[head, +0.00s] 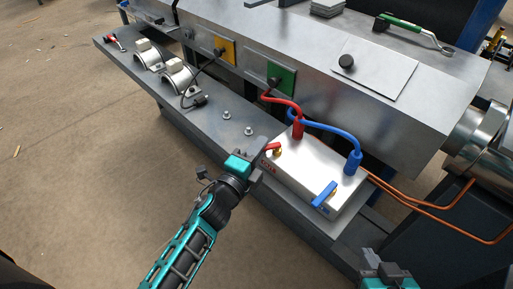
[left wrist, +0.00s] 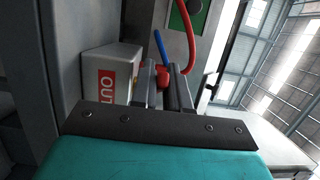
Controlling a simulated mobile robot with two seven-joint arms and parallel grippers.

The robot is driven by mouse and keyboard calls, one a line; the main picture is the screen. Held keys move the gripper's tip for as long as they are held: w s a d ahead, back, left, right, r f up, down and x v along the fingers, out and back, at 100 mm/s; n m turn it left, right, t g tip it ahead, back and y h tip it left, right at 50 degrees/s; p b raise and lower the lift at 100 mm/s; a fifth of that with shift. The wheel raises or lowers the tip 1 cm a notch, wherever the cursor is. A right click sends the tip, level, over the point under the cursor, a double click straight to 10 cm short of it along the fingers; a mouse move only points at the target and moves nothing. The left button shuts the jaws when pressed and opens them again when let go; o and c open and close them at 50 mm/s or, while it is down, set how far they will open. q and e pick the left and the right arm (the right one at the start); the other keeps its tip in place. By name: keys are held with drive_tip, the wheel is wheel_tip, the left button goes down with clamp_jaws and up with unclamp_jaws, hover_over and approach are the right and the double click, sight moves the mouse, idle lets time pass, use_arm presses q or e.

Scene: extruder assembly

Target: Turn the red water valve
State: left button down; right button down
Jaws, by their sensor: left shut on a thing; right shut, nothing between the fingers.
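The red water valve (head: 275,147) sits on the left end of a silver metal box (head: 300,170); only part of its red handle and brass body shows. My left gripper (head: 262,152) reaches it from the lower left and is shut on the red handle. In the left wrist view, the red valve handle (left wrist: 163,73) shows between the fingers of my left gripper (left wrist: 165,82), beside the box face with a red "OUT" label (left wrist: 107,88). My right gripper (head: 386,268) is at the bottom right edge, shut and empty, away from the box.
A blue valve (head: 325,194) is on the box's right part. A red hose (head: 284,99) and a blue hose (head: 330,128) rise from the box top. Copper pipes (head: 430,203) run off right. The grey shelf (head: 215,120) left of the box holds bolts, a black plug and clamps.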

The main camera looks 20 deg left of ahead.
use_arm(q)
drive_tip(key=c, duration=1.5)
unclamp_jaws()
drive_tip(key=shift+v, duration=3.8)
